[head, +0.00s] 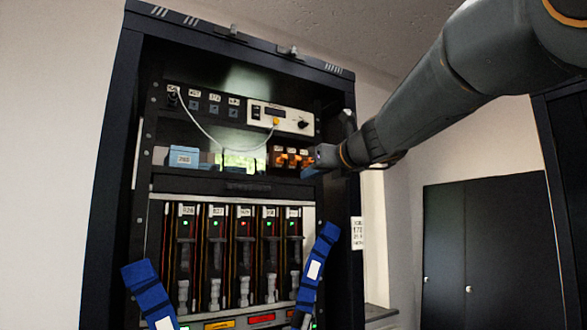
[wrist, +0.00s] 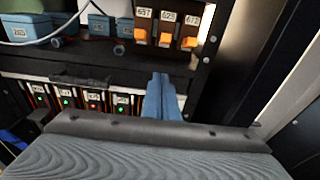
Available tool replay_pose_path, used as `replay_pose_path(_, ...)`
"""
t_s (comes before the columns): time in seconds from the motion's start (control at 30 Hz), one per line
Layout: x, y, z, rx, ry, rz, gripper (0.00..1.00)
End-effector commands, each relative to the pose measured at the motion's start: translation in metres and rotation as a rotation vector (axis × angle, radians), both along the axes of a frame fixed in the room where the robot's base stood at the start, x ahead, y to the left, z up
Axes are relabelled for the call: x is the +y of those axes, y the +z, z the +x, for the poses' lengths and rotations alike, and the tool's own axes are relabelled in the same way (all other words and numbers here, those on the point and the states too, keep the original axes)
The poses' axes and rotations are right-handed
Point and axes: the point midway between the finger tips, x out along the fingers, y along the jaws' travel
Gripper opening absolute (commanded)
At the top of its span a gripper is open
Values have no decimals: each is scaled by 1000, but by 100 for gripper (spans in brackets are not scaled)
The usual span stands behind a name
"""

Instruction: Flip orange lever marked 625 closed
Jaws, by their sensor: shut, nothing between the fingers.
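Three orange levers sit side by side under white number labels on a dark panel. The middle lever, marked 625 (wrist: 165,39), is at the upper middle of the wrist view, between the left lever (wrist: 140,35) and the right lever (wrist: 189,43). In the head view the orange levers (head: 291,159) are small, and I cannot tell their positions there. My gripper (wrist: 161,77) has blue fingers shut together and empty, pointing up toward the panel, below lever 625 and apart from it in the picture. In the head view my gripper (head: 309,170) is at the lower right of the levers.
A blue box (head: 184,156) stands left on the same shelf. A white cable (head: 207,132) droops from the upper row to the white instrument (head: 280,117). Slotted modules with small lights (head: 244,260) fill the rack below. The rack's right post (wrist: 209,60) is close beside the levers.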

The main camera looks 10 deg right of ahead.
Motion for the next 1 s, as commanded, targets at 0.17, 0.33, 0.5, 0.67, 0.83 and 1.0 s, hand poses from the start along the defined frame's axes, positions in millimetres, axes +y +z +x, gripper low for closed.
replay_pose_path(0.17,10,5,28,0,2,-1,0)
replay_pose_path(0.33,12,25,33,-1,1,-1,0)
replay_pose_path(0.5,12,34,37,0,0,-1,0)
replay_pose_path(0.67,12,35,38,0,0,0,0)
replay_pose_path(0.83,12,35,38,0,0,0,0)
replay_pose_path(1.0,12,35,38,0,0,0,0)
